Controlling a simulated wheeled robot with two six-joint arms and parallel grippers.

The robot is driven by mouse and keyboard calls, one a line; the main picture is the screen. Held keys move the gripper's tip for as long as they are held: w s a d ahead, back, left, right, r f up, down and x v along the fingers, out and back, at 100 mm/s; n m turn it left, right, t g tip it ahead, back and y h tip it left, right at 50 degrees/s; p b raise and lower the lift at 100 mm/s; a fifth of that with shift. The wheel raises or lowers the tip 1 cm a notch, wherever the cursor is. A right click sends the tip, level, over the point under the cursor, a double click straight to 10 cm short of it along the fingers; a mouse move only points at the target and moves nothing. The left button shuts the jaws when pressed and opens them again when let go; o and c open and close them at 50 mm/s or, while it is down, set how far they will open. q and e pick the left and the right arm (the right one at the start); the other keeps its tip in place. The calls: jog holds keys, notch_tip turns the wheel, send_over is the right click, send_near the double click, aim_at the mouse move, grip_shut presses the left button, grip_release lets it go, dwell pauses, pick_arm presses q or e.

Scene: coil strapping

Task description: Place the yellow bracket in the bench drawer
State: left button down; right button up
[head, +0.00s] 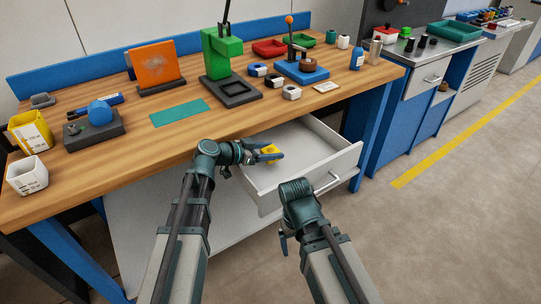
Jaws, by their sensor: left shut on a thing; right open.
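The yellow bracket (268,149) is held in my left gripper (270,156), which is shut on it. Both are over the left part of the open bench drawer (305,165), inside its outline in the head view. I cannot tell whether the bracket touches the drawer floor. The drawer is white, pulled out from under the bench top, and the part of its floor that shows looks empty. My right gripper (285,240) is open and empty, low in front of the drawer; its fingers are partly hidden by my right arm.
The wooden bench top (150,135) carries a green press (222,50), an orange plate (155,65), a teal mat (180,112), a blue fixture (300,72) and several small parts. The drawer's handle (328,183) sticks out at the front. The floor at the right is clear.

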pick_arm(q)
jog(key=shift+r, duration=0.1)
jog(key=shift+f+b, duration=0.65)
jog(key=shift+c, duration=0.6)
grip_release()
jog(key=shift+r, duration=0.1)
jog(key=shift+r+p, duration=0.3)
jog(key=shift+p, duration=0.1)
jog(key=shift+r+p, duration=0.45)
jog(key=shift+p, duration=0.05)
jog(key=p+v, duration=0.4)
jog(key=v, duration=0.8)
